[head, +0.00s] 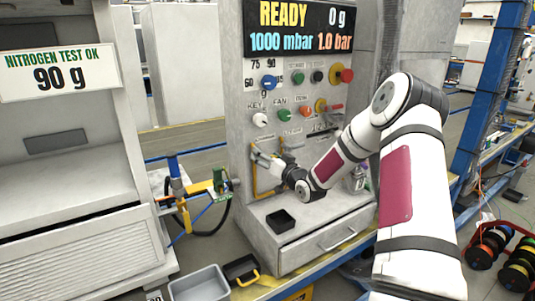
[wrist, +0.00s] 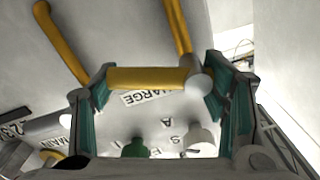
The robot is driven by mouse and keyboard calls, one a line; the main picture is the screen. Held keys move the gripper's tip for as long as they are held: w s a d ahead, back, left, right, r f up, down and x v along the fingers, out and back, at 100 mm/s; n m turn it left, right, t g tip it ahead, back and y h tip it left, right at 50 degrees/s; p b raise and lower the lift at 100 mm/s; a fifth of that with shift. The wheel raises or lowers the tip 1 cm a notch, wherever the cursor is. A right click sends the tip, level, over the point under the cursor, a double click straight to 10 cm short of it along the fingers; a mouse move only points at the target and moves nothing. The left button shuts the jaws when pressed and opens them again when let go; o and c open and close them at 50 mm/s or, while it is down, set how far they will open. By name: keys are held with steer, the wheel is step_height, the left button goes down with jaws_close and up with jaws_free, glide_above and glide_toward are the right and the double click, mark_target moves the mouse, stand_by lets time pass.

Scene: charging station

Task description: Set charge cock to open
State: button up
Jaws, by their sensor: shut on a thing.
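The charge cock has a yellow bar handle (wrist: 145,78), which lies crosswise in the wrist view beside a label reading "CHARGE" (wrist: 150,97). A grey round knob end (wrist: 198,86) sits at the handle's right end. My gripper (head: 264,158) is at the lower left of the grey panel in the head view. Its teal-padded fingers stand either side of the yellow handle in the wrist view, and it is shut on the handle. In the head view the gripper hides the handle, so its setting cannot be told there.
The grey control panel (head: 255,105) carries knobs and a display (head: 299,28) reading READY. Yellow pipes (wrist: 60,40) run close to the gripper. A black tray (head: 281,222) stands on the ledge below. A hose stand (head: 177,190) is to the left.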

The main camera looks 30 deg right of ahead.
steer(key=m, duration=0.2)
steer(key=f+m+p, duration=0.1)
steer(key=m, duration=0.1)
steer(key=shift+a+m, duration=0.15)
steer(key=shift+m, duration=0.25)
steer(key=m, duration=0.1)
steer(key=m+p, duration=0.1)
steer(key=shift+a+f+m, duration=0.25)
steer(key=shift+m, duration=0.05)
steer(key=shift+a+f+m+p, duration=0.1)
steer(key=shift+a+m+p, duration=0.15)
steer(key=shift+m, duration=0.85)
steer(key=shift+a+f+m+p, duration=0.1)
steer(key=shift+a+f+m, duration=0.1)
steer(key=shift+m, duration=0.9)
steer(key=shift+a+f+m+p, duration=0.1)
steer(key=shift+a+m+p, duration=0.15)
steer(key=shift+m, duration=0.85)
steer(key=o, duration=1.7)
steer(key=shift+a, duration=0.1)
